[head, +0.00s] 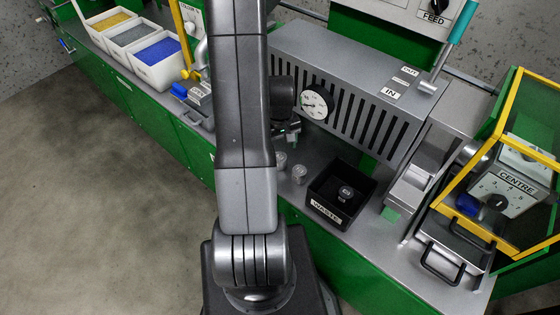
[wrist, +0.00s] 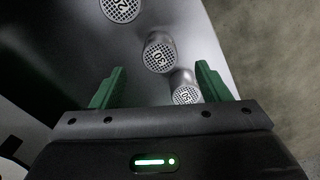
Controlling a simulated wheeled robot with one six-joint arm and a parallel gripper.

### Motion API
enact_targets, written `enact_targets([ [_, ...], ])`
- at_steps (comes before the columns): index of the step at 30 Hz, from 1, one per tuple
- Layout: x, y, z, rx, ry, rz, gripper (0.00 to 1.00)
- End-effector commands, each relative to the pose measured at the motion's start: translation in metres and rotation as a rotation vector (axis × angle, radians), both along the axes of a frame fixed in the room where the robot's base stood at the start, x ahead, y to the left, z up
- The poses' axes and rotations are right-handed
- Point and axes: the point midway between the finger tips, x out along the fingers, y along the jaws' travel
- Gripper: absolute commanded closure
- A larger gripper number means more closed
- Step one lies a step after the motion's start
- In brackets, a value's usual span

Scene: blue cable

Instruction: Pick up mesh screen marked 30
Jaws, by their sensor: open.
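The mesh screen marked 30 (wrist: 159,56) is a small grey cup with a round mesh face, standing on the grey bench in the wrist view. My gripper (wrist: 160,68) is open, its green fingers apart on either side, with nothing held; the screen is ahead of and between the fingertips. A second mesh screen (wrist: 186,88) stands close beside it, nearer the right finger; its number is hard to read. A third mesh screen (wrist: 121,9) is cut off at the top edge. In the head view two small screens (head: 299,174) show beside my arm, which mostly hides my gripper (head: 291,132).
A black waste bin (head: 325,209) with dark round items inside stands right of the screens. A slotted grey machine (head: 345,95) with a dial rises behind. White trays of coloured granules (head: 155,65) stand at the left. A yellow-framed guard (head: 500,150) is at the right.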

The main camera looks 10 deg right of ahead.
Motion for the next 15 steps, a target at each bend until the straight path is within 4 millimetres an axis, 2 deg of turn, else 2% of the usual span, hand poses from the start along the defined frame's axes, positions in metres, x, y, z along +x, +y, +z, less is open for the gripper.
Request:
enact_targets([
  [7,0.0,0.0,-0.013,0.001,0.002,0.0,0.31],
  [15,0.001,0.0,-0.046,0.0,0.003,0.0,0.31],
])
